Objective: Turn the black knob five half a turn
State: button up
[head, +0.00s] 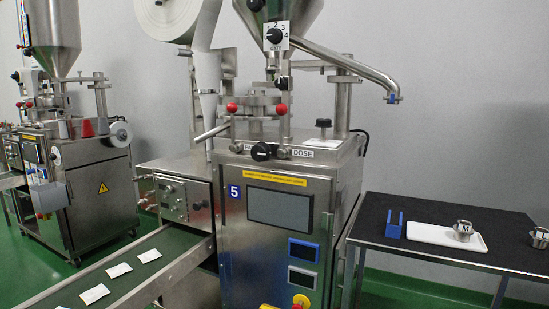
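The packing machine with a blue "5" plate (234,191) stands in the middle of the head view. A black knob (261,152) sits on its upper front edge, beside a white label reading "DOSE" (302,154). Another black knob (274,33) is on a numbered white dial plate high on the hopper. A black piece (323,123) also stands on the machine's top at the right. Which of these the task means cannot be told for sure. My gripper is not in view.
A dark side table (400,250) at the right holds a blue holder (394,225) and a white tray (430,235) with a metal weight (462,231). A green conveyor (125,275) with teabags runs at the lower left. A second machine (85,190) stands farther left.

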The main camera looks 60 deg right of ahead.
aim_at(261, 152)
jog(key=z, duration=0.2)
jog(key=k, duration=0.25)
jog(key=u, duration=0.85)
jog(key=i, duration=0.85)
jog(key=z, duration=0.65)
